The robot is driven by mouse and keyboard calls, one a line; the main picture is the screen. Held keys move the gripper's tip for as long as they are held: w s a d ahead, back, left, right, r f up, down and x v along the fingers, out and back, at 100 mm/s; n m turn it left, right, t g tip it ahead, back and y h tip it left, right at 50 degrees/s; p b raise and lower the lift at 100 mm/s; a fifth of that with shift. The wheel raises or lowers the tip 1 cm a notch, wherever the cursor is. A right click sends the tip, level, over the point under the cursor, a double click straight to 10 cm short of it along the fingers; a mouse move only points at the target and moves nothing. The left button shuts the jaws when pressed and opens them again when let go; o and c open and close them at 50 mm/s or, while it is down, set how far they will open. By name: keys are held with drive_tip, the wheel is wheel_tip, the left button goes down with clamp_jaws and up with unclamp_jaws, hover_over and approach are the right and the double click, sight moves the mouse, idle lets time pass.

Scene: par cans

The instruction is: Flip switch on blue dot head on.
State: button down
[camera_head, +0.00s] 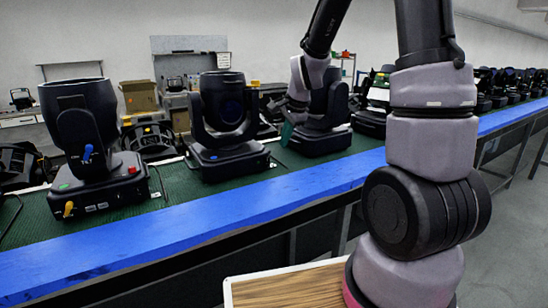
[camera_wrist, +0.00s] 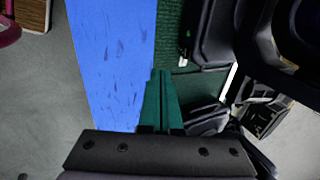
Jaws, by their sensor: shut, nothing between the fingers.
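A black moving head (camera_head: 222,125) stands upright on the bench left of my gripper; a tiny pale bluish mark shows on its base front, too small to be sure it is the blue dot. Another head (camera_head: 82,135) at the left has a blue lever, a yellow lever, and red and green spots. A third head (camera_head: 328,110) stands partly behind my arm. No switch position can be made out. My gripper (camera_head: 287,132) hangs between the second and third heads. Its green fingers (camera_wrist: 160,75) are shut and empty, over the bench's front side, apart from a dark head base (camera_wrist: 212,35).
The bench has a blue front strip (camera_head: 190,225) and a green mat (camera_head: 182,188). More heads line the bench to the right. A cardboard box (camera_head: 139,97) stands behind. A wooden-topped surface (camera_head: 290,288) is at the bottom. Grey floor lies in front.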

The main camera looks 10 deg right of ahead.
sight(267, 161)
drive_tip(key=shift+f, duration=0.1)
drive_tip(key=x, duration=0.9)
drive_tip(key=shift+f, duration=0.2)
drive_tip(key=w, duration=0.1)
drive_tip(key=w+a, duration=0.1)
drive_tip(key=w, duration=0.1)
drive_tip(key=shift+w+a, duration=0.2)
drive_tip(key=shift+w, duration=0.4)
drive_tip(key=shift+w, duration=0.1)
drive_tip(key=shift+w+a+r+g, duration=0.1)
drive_tip(key=shift+w+a+g, duration=0.05)
drive_tip(key=shift+w+g, duration=0.2)
